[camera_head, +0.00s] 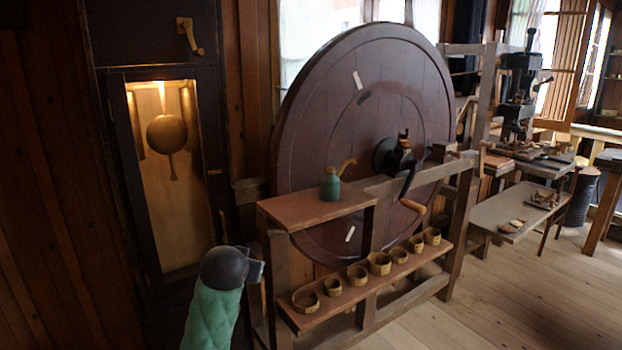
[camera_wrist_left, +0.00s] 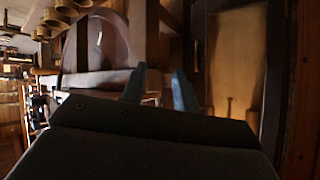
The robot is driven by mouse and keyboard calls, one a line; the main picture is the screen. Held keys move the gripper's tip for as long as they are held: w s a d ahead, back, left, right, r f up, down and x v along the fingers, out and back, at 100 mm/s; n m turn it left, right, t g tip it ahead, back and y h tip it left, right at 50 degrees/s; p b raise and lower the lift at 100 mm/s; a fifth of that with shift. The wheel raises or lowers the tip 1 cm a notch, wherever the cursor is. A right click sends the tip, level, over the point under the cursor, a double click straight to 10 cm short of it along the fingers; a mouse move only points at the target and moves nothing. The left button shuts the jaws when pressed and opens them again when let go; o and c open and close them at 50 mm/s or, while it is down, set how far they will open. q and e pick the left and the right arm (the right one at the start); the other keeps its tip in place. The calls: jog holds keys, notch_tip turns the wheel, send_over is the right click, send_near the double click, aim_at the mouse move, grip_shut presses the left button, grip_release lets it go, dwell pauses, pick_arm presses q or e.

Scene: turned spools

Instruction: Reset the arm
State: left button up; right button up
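My left arm, in a green padded sleeve (camera_head: 212,318), rises from the bottom of the head view, left of the wooden bench. Its dark wrist and left gripper (camera_head: 256,268) are in front of the bench's left end, beside the small shelf. In the left wrist view, the two bluish fingers of the left gripper (camera_wrist_left: 160,82) stand apart, with nothing seen between them. In the head view the fingers are small and hard to make out. My right arm and gripper are not in view.
A large wooden wheel (camera_head: 325,130) with a crank handle (camera_head: 412,206) stands behind the bench. A green oil can (camera_head: 331,185) sits on the upper shelf (camera_head: 300,210). Several wooden rings line the lower shelf (camera_head: 340,304).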

pick_arm(q)
jog(key=s+f+g+p, duration=0.1)
jog(key=s+f+g, duration=0.2)
jog(key=s+f, duration=0.7)
jog(key=s+d+f+g+h+p, duration=0.1)
jog(key=s+f, duration=0.8)
jog(key=s, duration=1.1)
jog(key=s+d+f+g+h+p, duration=0.1)
jog(key=s+f+g+p, duration=0.2)
jog(key=s+f, duration=0.7)
jog(key=s+g, duration=0.2)
jog(key=s, duration=0.3)
jog(key=shift+d+f, duration=0.2)
jog(key=shift+f, duration=0.1)
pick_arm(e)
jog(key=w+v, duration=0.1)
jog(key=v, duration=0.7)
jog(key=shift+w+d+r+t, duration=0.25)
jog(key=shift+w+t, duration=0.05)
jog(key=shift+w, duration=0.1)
pick_arm(q)
jog(key=shift+s, duration=0.1)
